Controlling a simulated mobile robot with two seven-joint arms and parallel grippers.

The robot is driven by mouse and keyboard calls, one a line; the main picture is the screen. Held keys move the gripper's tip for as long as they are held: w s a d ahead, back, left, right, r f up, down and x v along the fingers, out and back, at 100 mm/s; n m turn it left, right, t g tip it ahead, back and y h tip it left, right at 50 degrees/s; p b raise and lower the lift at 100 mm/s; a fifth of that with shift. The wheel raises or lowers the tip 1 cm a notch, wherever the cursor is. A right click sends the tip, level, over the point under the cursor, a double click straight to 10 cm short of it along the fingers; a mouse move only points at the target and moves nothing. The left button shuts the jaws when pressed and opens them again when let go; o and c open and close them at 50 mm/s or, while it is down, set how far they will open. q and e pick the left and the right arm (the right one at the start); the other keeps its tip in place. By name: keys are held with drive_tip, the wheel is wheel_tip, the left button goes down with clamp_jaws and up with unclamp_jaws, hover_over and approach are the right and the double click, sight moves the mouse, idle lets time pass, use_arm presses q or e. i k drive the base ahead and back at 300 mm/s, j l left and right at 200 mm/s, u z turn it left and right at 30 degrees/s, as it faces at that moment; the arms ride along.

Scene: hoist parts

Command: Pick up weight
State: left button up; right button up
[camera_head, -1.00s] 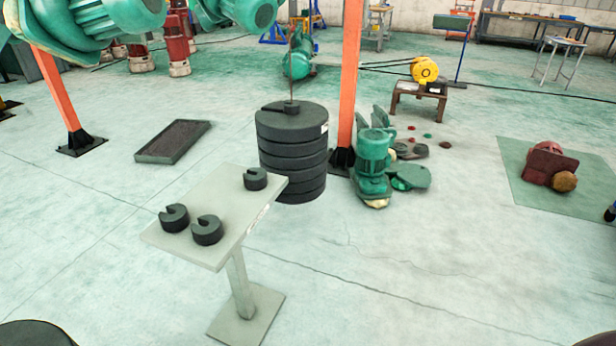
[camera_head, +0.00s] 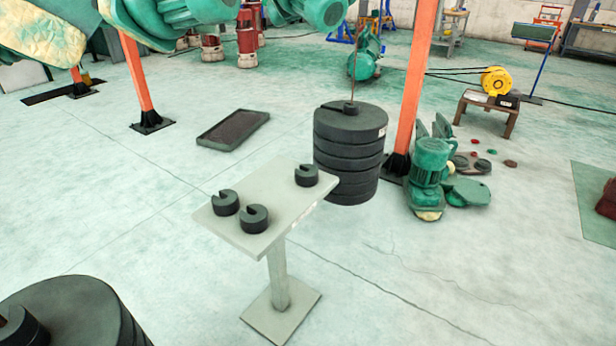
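Three small black slotted weights sit on a pale pedestal table (camera_head: 270,225). One weight (camera_head: 225,202) is at the left, one weight (camera_head: 254,218) at the front and one weight (camera_head: 306,175) at the back right. A tall stack of large black discs (camera_head: 349,160) stands behind the table, with a thin rod or cable rising from its top. Another large black disc shape (camera_head: 80,305) is cut off at the bottom left corner, with a small dark slotted piece (camera_head: 18,328) on it. Neither gripper is in view.
A flat dark tray (camera_head: 233,130) lies on the floor behind the table. Orange posts (camera_head: 138,75) stand at the back left and right of the stack. Green motor parts (camera_head: 433,170) lie right of the stack. The floor at the front right is clear.

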sight(307, 176)
drive_tip(key=i+l+u, duration=0.1)
drive_tip(key=i+l, duration=1)
drive_tip(key=l, duration=0.2)
drive_tip(key=u, duration=1.05)
drive_tip(key=i+l, duration=0.05)
